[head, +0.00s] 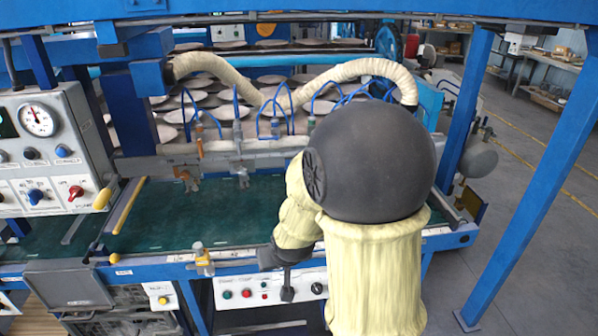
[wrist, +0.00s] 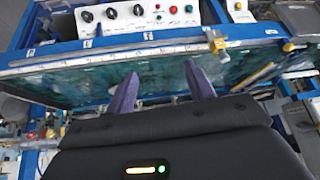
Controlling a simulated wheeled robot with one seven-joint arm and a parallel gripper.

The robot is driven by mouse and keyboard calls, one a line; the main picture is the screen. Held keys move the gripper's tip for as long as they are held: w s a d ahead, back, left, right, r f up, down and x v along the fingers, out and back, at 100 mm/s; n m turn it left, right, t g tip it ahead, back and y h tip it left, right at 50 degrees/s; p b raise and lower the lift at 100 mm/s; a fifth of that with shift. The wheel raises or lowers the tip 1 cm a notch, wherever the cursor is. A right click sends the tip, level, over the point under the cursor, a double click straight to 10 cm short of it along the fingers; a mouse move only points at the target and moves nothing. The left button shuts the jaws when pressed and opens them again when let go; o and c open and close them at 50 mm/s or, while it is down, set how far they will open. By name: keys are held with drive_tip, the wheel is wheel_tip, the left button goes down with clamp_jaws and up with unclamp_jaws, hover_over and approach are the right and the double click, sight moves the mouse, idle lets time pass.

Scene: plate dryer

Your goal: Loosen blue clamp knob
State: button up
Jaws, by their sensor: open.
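On the grey control box (head: 14,112) at the left of the head view is a blue knob (head: 36,196), with a second, smaller blue knob (head: 62,150) above it. I cannot tell whether either is the clamp knob. A small brass-coloured clamp (head: 203,260) sits on the blue front rail; it also seems to show in the wrist view (wrist: 217,45). My gripper (head: 270,258) is near the front rail, right of that clamp and well right of the control box. In the wrist view its two purple fingers (wrist: 162,88) are apart, with nothing between them.
The green belt (head: 150,228) runs behind the front rail. A white panel (head: 262,290) with knobs and buttons hangs below the rail. Cream hoses (head: 340,72) arch over racks of plates. A blue post (head: 540,170) stands at right, with open floor (head: 560,250) beyond.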

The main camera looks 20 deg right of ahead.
drive_tip(key=w+d+f+m+t+h, duration=0.1)
drive_tip(key=w+d+m+t+h, duration=0.3)
drive_tip(key=w+d+t, duration=0.7)
drive_tip(key=w+d+m, duration=0.1)
drive_tip(key=w+d, duration=0.4)
drive_tip(key=w, duration=0.3)
drive_tip(key=shift+f+h, duration=0.2)
drive_tip(key=shift+h, duration=0.1)
drive_tip(key=shift+w+d, duration=0.15)
drive_tip(key=p+x, duration=0.5)
drive_tip(key=x, duration=1.2)
drive_tip(key=shift+w, duration=0.15)
drive_tip(key=c, duration=1)
